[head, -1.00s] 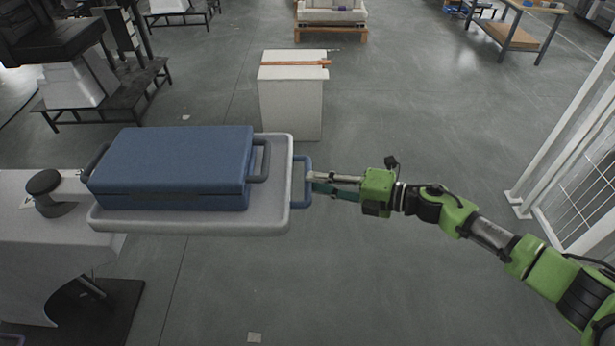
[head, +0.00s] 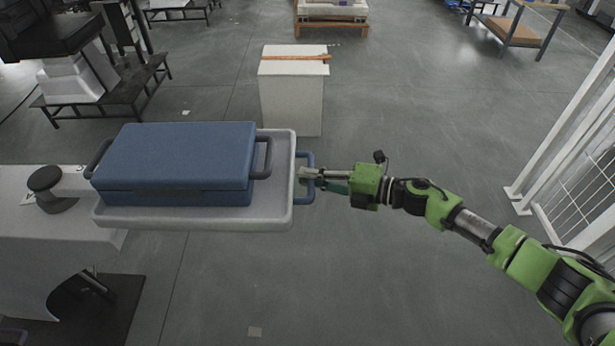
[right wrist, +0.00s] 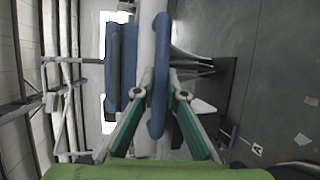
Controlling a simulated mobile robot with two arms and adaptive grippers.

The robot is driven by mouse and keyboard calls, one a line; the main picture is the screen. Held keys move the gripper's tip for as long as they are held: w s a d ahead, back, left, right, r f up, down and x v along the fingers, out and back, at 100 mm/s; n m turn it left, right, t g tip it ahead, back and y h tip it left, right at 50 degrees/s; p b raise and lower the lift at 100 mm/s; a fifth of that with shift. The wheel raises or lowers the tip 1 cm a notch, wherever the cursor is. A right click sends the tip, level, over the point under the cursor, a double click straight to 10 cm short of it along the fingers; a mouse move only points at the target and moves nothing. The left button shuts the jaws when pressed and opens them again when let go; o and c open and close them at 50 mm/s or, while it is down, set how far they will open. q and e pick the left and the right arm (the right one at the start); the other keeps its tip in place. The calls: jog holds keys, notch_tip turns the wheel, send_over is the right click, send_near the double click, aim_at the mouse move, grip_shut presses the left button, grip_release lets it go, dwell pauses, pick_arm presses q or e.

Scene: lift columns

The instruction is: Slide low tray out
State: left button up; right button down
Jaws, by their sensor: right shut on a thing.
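A blue case (head: 175,160) lies on a pale grey tray-like surface (head: 200,219). A blue U-shaped handle (head: 309,197) sticks out past the right edge of that surface, at or just below its level. What the handle joins is hidden, and no separate low tray shows. My right gripper (head: 304,173) is shut on the handle bar, reaching in from the right. In the right wrist view the green fingers (right wrist: 161,78) close around the blue bar (right wrist: 160,95). My left gripper is not in view.
A white block (head: 291,100) with an orange strip stands behind the tray. A grey bench (head: 50,240) with a dark round knob (head: 45,185) is at the left. A white mesh fence (head: 575,170) stands at the right.

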jog(key=d+b, duration=0.3)
jog(key=d, duration=1.1)
jog(key=shift+b, duration=0.4)
jog(key=c, duration=2.3)
grip_release()
jog(key=shift+f, duration=0.1)
jog(key=shift+c, duration=0.2)
jog(key=v, duration=1.2)
